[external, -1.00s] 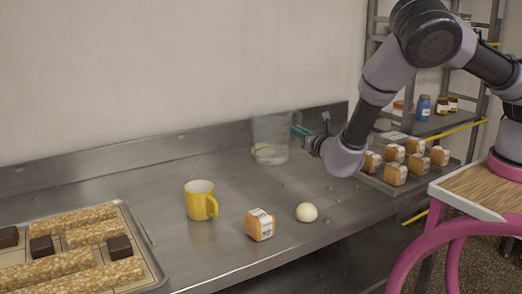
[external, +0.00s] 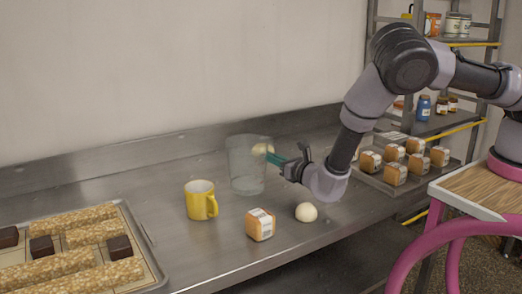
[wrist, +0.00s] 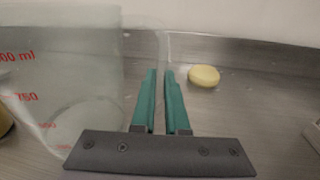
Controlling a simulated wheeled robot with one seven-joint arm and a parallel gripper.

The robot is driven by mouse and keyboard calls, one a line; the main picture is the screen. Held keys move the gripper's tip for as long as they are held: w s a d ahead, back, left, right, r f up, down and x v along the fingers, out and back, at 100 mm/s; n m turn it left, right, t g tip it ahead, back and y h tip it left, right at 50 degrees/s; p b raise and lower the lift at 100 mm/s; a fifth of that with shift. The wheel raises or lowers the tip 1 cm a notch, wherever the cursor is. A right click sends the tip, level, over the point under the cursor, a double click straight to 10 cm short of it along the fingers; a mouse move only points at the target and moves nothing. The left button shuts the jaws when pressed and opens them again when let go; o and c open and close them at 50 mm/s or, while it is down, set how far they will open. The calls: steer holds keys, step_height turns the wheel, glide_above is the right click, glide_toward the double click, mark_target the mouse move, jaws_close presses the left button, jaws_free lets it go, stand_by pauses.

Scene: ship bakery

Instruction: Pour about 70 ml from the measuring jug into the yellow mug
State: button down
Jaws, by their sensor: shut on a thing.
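The clear measuring jug (external: 246,172) is in the external view, close behind and right of the yellow mug (external: 199,200) and apart from it. It looks about upright; I cannot tell whether its base clears the counter. My gripper (external: 274,159) is shut on the jug from its right side. In the wrist view the jug (wrist: 75,75), with red ml marks, fills the left, and the green fingers (wrist: 164,100) are close together at its right edge. The level inside is hard to read. The mug stands upright, its handle towards the right front; a yellow sliver of it (wrist: 4,122) shows at the wrist view's left edge.
A labelled loaf (external: 260,225) and a pale dough ball (external: 306,212) lie in front of the jug. A pale yellow round (wrist: 204,76) lies behind it. A tray of bars (external: 150,262) is at front left. Several small loaves sit on a tray (external: 372,183) at right.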

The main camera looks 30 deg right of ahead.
mark_target(267, 142)
steer(key=shift+r, duration=0.15)
steer(key=r+n, duration=0.1)
steer(key=a+r+n, duration=0.1)
steer(key=r+n, duration=0.1)
steer(key=a+r+n, duration=0.1)
steer(key=shift+s+r, duration=0.3)
steer(key=n, duration=0.1)
steer(key=a+r+n, duration=0.1)
steer(key=a+r, duration=0.1)
steer(key=shift+s+a+n+y, duration=0.2)
steer(key=shift+s+n+y, duration=0.1)
steer(key=shift+n, duration=0.1)
steer(key=s+a+r+n, duration=0.1)
steer(key=a+r+n, duration=0.4)
steer(key=r+n, duration=0.1)
steer(key=shift+r+n, duration=0.4)
steer(key=shift+r, duration=0.45)
steer(key=shift+a+r, duration=0.2)
steer(key=shift+a, duration=0.05)
steer(key=shift+s+a+r+n+y, duration=0.15)
steer(key=shift+a+r+n, duration=0.25)
steer(key=shift+a+n, duration=0.1)
steer(key=shift+s+a+r+n+y, duration=0.15)
steer(key=shift+a+r+n, duration=0.2)
steer(key=shift+a+n, duration=0.15)
